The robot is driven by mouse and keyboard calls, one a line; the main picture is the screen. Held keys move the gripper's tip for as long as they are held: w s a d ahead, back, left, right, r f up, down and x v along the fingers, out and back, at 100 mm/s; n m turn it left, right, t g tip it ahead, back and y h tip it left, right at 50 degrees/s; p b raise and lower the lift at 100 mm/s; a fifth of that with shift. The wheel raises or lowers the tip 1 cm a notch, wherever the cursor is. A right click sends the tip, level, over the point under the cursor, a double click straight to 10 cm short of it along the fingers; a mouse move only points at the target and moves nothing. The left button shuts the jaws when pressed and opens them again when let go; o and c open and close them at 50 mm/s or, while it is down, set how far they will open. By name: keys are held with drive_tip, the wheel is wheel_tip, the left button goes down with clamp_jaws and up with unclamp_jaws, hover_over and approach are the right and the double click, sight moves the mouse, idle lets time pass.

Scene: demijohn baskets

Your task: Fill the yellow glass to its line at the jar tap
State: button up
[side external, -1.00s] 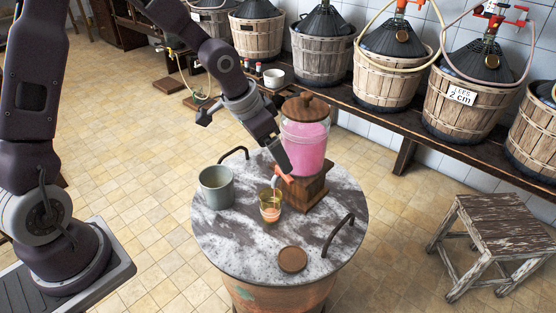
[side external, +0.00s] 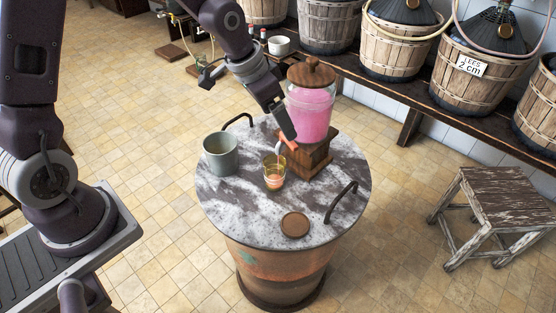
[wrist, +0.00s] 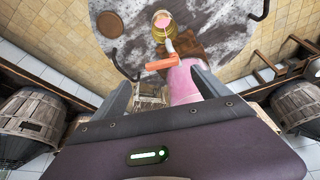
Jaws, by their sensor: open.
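The yellow glass (side external: 274,180) stands upright on the round marbled table top (side external: 225,205), below the jar's tap. It holds some pink-orange liquid, also visible in the wrist view (wrist: 162,22); its fill line cannot be made out. The jar (side external: 311,112) of pink liquid, with a wooden lid, stands on a wooden block (side external: 318,157). Its tap has an orange handle (wrist: 160,64) and a pale spout (wrist: 169,46) pointing towards the glass. My gripper (side external: 283,132) is open at the tap, with the handle just beyond its fingers in the wrist view. Contact cannot be told.
A grey-green mug (side external: 221,155) stands left of the glass. A brown disc (side external: 295,225) lies at the front of the table top. Dark handles (side external: 341,202) rise at its edges. Basketed demijohns line a bench (side external: 430,113) behind; a worn stool (side external: 498,205) stands at right.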

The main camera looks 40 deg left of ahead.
drive_tip(key=x, duration=0.7)
drive_tip(key=shift+w+a, duration=0.15)
drive_tip(key=shift+a, duration=0.1)
drive_tip(key=c, duration=1.4)
drive_tip(key=shift+w+d+n+y, duration=0.15)
drive_tip(key=shift+n+y, duration=0.15)
drive_tip(key=shift+n, duration=0.3)
drive_tip(key=shift+w+d+n+y, duration=0.1)
drive_tip(key=shift+n+y, duration=0.2)
drive_tip(key=shift+n, duration=0.3)
drive_tip(key=shift+w+n, duration=0.15)
drive_tip(key=shift+n, duration=0.55)
drive_tip(key=o, duration=1.4)
